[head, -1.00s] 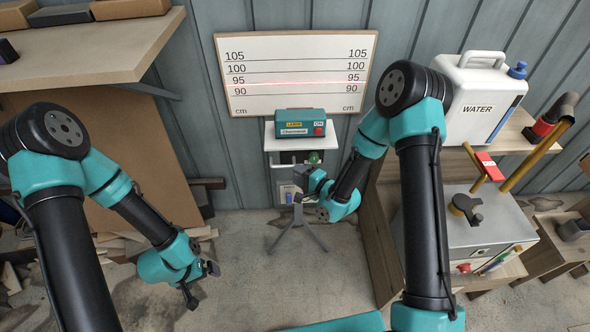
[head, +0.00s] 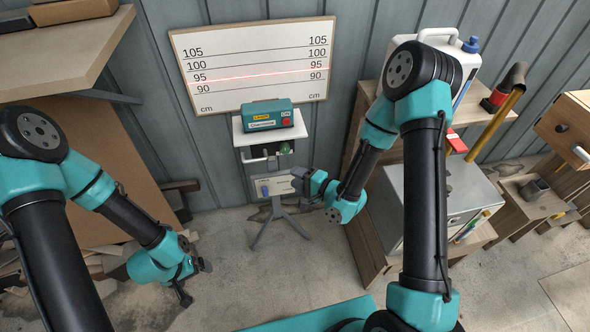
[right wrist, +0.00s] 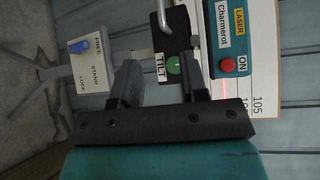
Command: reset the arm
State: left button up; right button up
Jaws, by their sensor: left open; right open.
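My left gripper (head: 193,285) is open and empty, low over the floor at the left of the head view. My right gripper (head: 301,182) is open, at the right edge of the tripod stand's pale panel (head: 275,186) with a blue lever. In the right wrist view, both fingers of the right gripper (right wrist: 160,85) stand apart with nothing held. The green TILT knob (right wrist: 174,64) shows between and beyond them. The FREE/LOCK stand panel (right wrist: 88,65) is to their left. The teal laser box (head: 267,115) with a red button sits on top of the stand.
A white height board (head: 255,65) with a red laser line near 95 hangs behind. At right are a grey metal box (head: 440,195) on a wooden bench and a partly hidden white jug (head: 465,65). A wooden shelf (head: 80,55) is at left.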

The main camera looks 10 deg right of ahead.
jog(key=s+d+f+n+g+h, duration=0.4)
jog(key=s+f+h, duration=0.1)
jog(key=f, duration=0.5)
jog(key=s+d+f+n+g+h, duration=0.1)
jog(key=s+f+n+g, duration=0.1)
jog(key=s, duration=0.4)
jog(key=s+d+f+n+g+h, duration=0.1)
jog(key=s+d+f+n+g, duration=0.1)
jog(key=s+g, duration=0.3)
jog(key=shift+s+d+f+n, duration=0.2)
jog(key=shift+s+f+n, duration=0.2)
jog(key=shift+s+n, duration=0.2)
dwell(1.6)
